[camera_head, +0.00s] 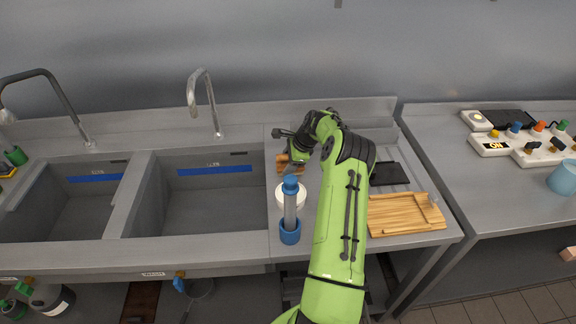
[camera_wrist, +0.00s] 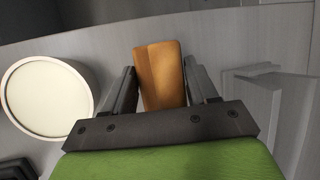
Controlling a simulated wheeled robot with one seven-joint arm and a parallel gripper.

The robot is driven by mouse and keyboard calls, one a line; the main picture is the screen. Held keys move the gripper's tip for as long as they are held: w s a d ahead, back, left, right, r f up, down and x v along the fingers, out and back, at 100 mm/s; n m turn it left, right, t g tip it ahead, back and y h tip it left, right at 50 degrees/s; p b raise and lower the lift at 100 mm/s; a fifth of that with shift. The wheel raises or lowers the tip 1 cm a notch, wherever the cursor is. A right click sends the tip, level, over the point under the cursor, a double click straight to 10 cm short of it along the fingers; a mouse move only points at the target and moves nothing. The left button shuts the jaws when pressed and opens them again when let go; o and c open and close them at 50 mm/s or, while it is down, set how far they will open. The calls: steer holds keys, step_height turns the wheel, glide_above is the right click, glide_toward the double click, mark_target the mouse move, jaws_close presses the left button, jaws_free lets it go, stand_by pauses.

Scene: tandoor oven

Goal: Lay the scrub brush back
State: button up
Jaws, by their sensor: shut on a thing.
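The scrub brush (camera_wrist: 160,75) shows as an orange-brown wooden block between the two dark fingers in the wrist view. My gripper (camera_wrist: 160,90) is shut on it. In the head view the brush (camera_head: 284,164) is a small brown piece beside my gripper (camera_head: 292,160), over the steel counter right of the sink. The brush's bristles are hidden. I cannot tell whether the brush touches the counter.
A wooden board (camera_head: 400,215) and a dark pad (camera_head: 388,173) lie to the right. The sink basin (camera_head: 210,200) is open at left.

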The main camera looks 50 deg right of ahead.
steer(key=shift+f, duration=0.5)
steer(key=shift+f, duration=0.15)
steer(key=o, duration=1.2)
steer(key=shift+c, duration=0.2)
